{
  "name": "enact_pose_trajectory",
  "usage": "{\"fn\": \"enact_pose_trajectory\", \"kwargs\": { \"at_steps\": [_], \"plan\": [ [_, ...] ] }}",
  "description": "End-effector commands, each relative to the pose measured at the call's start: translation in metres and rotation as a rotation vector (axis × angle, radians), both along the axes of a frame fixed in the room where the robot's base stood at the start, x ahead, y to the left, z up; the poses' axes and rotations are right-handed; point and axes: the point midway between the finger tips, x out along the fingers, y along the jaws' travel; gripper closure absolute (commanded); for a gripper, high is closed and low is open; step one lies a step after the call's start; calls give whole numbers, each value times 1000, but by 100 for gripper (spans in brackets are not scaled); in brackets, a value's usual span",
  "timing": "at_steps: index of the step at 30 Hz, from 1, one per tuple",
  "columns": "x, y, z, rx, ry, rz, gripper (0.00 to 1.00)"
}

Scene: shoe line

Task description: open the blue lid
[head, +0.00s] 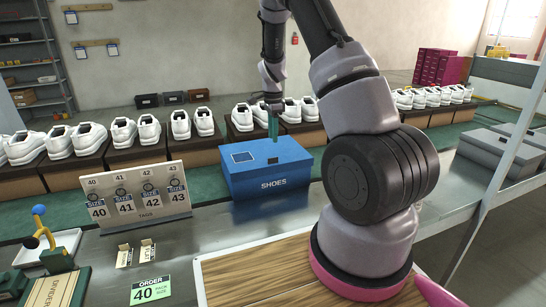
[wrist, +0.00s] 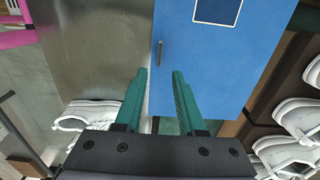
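The blue lid (head: 258,153) is closed on the blue shoe box (head: 270,182), which is marked SHOES and stands on the bench's back side. The lid has a dark square panel on its left part and a small dark handle (head: 273,160). In the wrist view the lid (wrist: 212,70) fills the upper middle, with the handle (wrist: 160,52) near its edge. My gripper (head: 273,135) points down above the lid, close to the handle. In the wrist view its green fingers (wrist: 160,73) are apart with nothing between them. The handle shows just past the tips; the remaining height is hard to judge.
White shoes (head: 125,131) stand in a row on boxes behind the blue box. A tag stand (head: 136,194) is to its left. A wooden board (head: 260,270) lies in front. Grey boxes (head: 500,155) are at the right. The metal bench (head: 215,230) is bare just before the box.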

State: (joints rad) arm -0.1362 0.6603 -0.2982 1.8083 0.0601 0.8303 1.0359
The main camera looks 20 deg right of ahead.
Motion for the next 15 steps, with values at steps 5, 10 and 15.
{"fn": "enact_pose_trajectory", "kwargs": {
  "at_steps": [5,10,15],
  "plan": [
    [-1,-1,-34,1,5,-1,61],
    [-1,0,-66,1,4,0,61],
    [-1,0,-86,1,1,1,61]
  ]
}}
